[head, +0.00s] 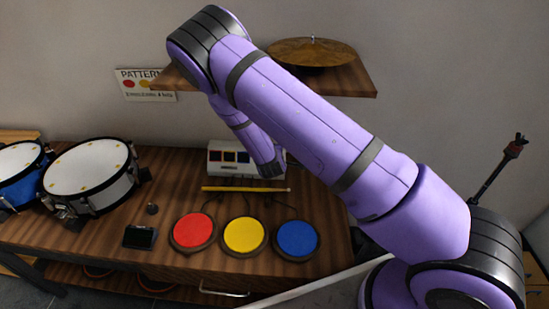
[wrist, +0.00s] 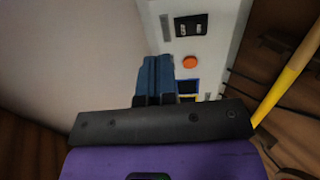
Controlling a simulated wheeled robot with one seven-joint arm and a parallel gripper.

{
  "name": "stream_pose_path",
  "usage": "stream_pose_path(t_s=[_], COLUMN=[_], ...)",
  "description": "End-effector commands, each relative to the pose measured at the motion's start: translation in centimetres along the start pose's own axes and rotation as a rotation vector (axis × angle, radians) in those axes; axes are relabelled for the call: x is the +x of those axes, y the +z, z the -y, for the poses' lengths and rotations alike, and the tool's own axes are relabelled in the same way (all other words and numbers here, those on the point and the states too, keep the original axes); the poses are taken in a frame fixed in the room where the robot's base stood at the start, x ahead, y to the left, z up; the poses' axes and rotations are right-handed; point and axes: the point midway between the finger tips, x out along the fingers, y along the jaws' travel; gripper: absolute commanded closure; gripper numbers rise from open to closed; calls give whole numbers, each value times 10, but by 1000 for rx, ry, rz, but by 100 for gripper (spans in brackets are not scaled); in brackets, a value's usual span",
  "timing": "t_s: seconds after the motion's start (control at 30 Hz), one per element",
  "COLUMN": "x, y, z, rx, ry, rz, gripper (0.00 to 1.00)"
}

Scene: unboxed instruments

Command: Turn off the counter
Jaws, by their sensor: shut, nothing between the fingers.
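A white box (head: 217,169) with coloured squares on its front stands at the back of the wooden bench; I take it to be the counter. My arm's end covers its right part. In the wrist view the box's white face (wrist: 215,50) carries a black switch-like part (wrist: 190,25), a grey slot (wrist: 165,27), a round orange button (wrist: 190,62) and a blue square (wrist: 187,87). My gripper (wrist: 155,64) is shut and empty, over the box's edge beside the orange button. I cannot tell whether it touches. The fingers are hidden in the head view.
A yellow drumstick (head: 245,189) lies in front of the box. Red (head: 193,231), yellow (head: 244,236) and blue (head: 297,239) pads sit near the front edge. A small black device (head: 140,236) and a white drum (head: 92,177) are left. A shelf holds a cymbal (head: 312,52) above.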

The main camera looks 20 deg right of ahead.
Motion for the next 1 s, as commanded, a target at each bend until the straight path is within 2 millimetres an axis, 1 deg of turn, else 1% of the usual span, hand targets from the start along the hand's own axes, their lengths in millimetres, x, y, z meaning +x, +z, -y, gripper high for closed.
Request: stream_pose_path(t_s=[0.03,0.33,0.5,0.67,1.0], x=[-8,-52,-70,-77,-77], y=[-2,-2,-2,-1,-1], z=[-1,-10,-13,-14,-14], rx=[0,0,1,1,0], ry=[0,0,0,0,0], rz=[-3,-4,-3,-2,-2], gripper=[100,100,100,100,100])
